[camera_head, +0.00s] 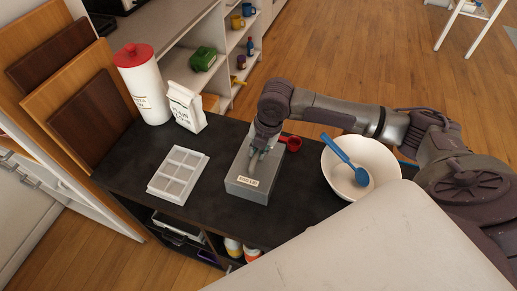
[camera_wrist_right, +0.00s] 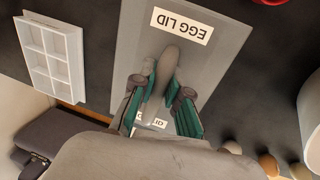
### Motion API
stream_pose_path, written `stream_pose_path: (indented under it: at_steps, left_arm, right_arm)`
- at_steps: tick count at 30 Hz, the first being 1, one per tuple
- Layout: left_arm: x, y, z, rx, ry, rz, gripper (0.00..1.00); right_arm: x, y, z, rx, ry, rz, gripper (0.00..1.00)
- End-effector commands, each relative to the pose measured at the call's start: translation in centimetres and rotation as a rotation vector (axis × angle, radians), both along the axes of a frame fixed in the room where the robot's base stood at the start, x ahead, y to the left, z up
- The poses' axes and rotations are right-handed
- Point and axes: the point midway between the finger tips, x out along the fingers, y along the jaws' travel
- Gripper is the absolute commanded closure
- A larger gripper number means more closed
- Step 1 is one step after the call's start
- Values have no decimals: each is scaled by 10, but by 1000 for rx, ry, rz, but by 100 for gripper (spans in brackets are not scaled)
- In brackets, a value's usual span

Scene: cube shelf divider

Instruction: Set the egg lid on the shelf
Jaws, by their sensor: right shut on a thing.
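The egg lid (camera_head: 250,189) is a grey box-like cover with a white "EGG LID" label, on the dark countertop in the middle of the head view. It also shows in the right wrist view (camera_wrist_right: 135,40), label upside down. My right gripper (camera_head: 258,152) is over its top and shut on its raised grey handle. In the right wrist view my right gripper's fingers (camera_wrist_right: 164,86) lie on both sides of that handle. The shelf (camera_head: 206,22) is a pale cube unit at the back, holding mugs, a green item and bottles. My left gripper is not in view.
A white compartment tray (camera_head: 178,174) lies left of the lid. A red-lidded canister (camera_head: 144,88) and a flour bag (camera_head: 186,108) stand behind it. A red cup (camera_head: 293,143) and a white bowl (camera_head: 378,159) with a blue spoon (camera_head: 345,157) are to the right. Several eggs (camera_wrist_right: 268,165) show in the wrist view.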

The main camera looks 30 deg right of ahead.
Motion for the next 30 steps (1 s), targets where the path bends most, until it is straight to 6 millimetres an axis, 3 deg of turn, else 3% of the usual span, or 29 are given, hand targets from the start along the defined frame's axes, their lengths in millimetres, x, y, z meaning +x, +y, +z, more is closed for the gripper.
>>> stream_pose_path:
  at_steps: [5,6,10,20,23,30]
  left_arm:
    - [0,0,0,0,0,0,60]
    - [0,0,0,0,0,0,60]
    - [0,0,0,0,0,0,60]
    - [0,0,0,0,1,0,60]
    - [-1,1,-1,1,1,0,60]
    - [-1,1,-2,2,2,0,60]
  right_arm:
    - [0,0,-3,0,0,-1,100]
    - [0,0,-3,1,-1,-1,79]
    - [0,0,-2,0,0,0,61]
    - [0,0,0,-1,-1,0,61]
    - [0,-2,11,0,-3,0,61]
    - [-8,-8,60,-1,-5,-1,61]
